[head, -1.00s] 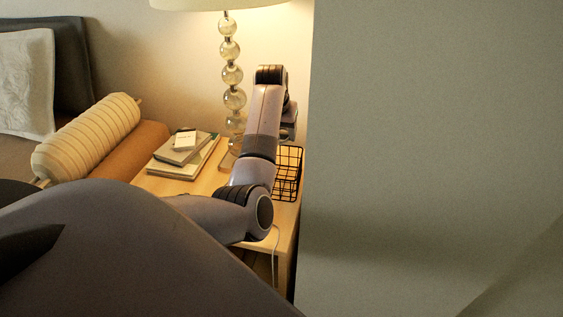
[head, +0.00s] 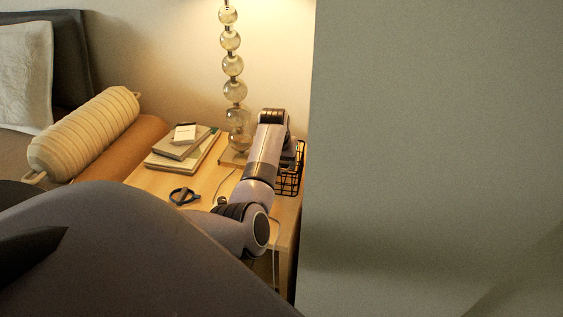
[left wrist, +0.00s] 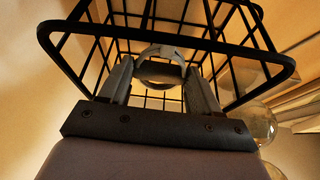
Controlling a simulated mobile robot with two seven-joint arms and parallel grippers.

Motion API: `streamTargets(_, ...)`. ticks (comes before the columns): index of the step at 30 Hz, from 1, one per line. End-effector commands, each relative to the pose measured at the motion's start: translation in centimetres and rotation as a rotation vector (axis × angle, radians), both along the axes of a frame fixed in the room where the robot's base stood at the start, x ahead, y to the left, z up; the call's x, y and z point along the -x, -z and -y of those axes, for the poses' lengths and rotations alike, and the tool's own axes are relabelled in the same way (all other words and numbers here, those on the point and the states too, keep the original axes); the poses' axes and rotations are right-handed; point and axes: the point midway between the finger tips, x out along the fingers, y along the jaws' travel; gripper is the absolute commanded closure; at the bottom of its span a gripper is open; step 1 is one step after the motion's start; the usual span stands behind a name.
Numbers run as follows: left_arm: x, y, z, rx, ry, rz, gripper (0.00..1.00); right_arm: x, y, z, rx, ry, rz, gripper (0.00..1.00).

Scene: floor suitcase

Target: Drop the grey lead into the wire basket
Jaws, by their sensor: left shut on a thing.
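The black wire basket (head: 288,182) stands at the right side of the wooden nightstand, partly hidden behind my left arm. In the left wrist view its bars and rim (left wrist: 168,38) surround the area beyond my fingers. My left gripper (left wrist: 160,72) is shut on the grey lead (left wrist: 163,50), which shows as a pale grey loop between the fingertips. The fingers are at the basket, and the loop appears against its wire grid. I cannot tell how deep it is. In the head view the fingertips and the lead are hidden. My right gripper is not in view.
On the nightstand (head: 150,183) are stacked books (head: 178,150) with a small white box (head: 185,133), a dark looped item (head: 184,196) and a glass-ball lamp (head: 233,90) behind the basket. A grey wall panel (head: 440,150) closes off the right. A bolster (head: 85,135) lies left.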

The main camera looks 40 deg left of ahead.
Motion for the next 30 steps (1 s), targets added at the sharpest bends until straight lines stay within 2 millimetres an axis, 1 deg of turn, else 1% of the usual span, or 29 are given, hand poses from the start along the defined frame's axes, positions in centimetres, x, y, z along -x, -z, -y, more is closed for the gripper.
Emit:
streamTargets(3, 0.0, 0.0, 0.0, 0.0, 0.0, 0.0, 0.67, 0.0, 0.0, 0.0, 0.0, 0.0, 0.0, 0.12)
streamTargets(14, 0.0, 1.1, 0.0, -0.001, 0.001, -0.002, 0.67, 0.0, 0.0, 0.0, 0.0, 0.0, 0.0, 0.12)
streamTargets(17, 0.0, 1.1, 0.0, -0.001, 0.001, -0.001, 0.67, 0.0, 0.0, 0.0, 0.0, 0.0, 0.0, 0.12)
streamTargets(18, 0.0, 1.2, 0.0, 0.0, 0.001, 0.0, 0.28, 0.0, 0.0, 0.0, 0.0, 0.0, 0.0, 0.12)
streamTargets(26, 0.0, 1.1, 0.0, 0.0, 0.0, 0.0, 0.27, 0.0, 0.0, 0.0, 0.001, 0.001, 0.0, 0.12)
streamTargets(30, 0.0, 0.5, 0.0, -0.001, 0.0, 0.002, 0.27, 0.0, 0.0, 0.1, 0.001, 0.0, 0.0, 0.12)
